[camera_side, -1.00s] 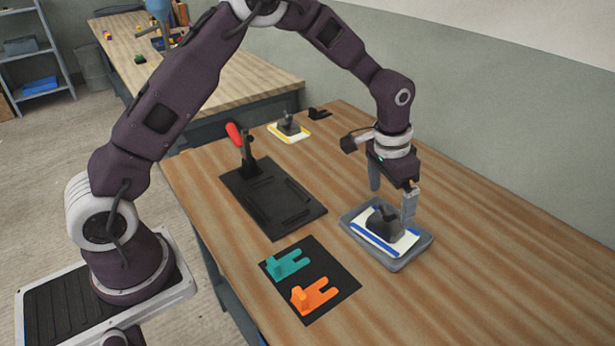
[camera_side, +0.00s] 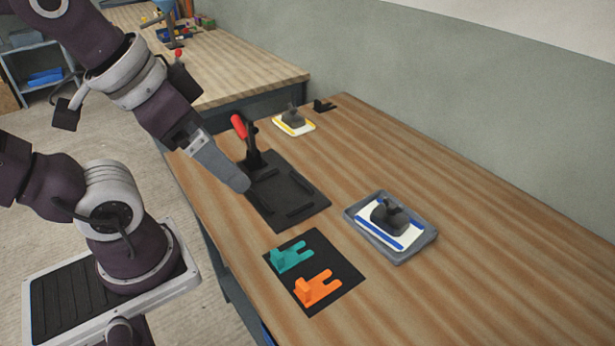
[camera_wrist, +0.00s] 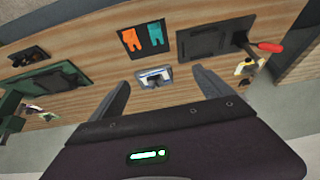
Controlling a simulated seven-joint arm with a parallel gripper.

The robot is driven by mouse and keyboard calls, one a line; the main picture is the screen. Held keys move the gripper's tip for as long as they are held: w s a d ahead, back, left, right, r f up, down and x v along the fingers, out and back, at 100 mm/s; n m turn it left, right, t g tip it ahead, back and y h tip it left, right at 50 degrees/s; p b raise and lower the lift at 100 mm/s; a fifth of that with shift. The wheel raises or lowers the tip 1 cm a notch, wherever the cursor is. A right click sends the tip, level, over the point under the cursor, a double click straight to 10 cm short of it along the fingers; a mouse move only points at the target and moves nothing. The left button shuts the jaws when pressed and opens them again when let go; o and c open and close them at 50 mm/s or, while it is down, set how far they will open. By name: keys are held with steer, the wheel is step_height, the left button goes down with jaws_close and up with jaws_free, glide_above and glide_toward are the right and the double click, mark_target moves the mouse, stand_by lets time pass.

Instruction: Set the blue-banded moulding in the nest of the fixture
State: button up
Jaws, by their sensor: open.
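The blue-banded moulding (camera_side: 404,236) is a white plate with blue edge stripes and a dark grey raised block on top. It lies flat in a shallow grey tray (camera_side: 358,213) right of centre, and it also shows small in the wrist view (camera_wrist: 153,78). The black fixture (camera_side: 301,190) has low rails on its plate and a red-handled clamp (camera_side: 239,127), handle raised. Nothing lies between the rails. My gripper (camera_side: 242,184) is open and empty, over the fixture's left edge in the side view, well away from the moulding. Both fingers show apart in the wrist view (camera_wrist: 160,82).
A black mat (camera_side: 340,268) holds a teal forked piece (camera_side: 290,256) and an orange forked piece (camera_side: 317,289) in front of the fixture. A yellow-edged moulding (camera_side: 293,122) and a small black part (camera_side: 323,106) lie at the back. The right of the table is clear.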

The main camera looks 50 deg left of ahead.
steer(key=m+g, duration=0.6)
steer(key=m, duration=1.5)
glide_above(393, 206)
steer(key=f, duration=1.9)
steer(key=shift+d, duration=0.25)
steer(key=f, duration=0.7)
steer(key=shift+a, duration=0.25)
jaws_close()
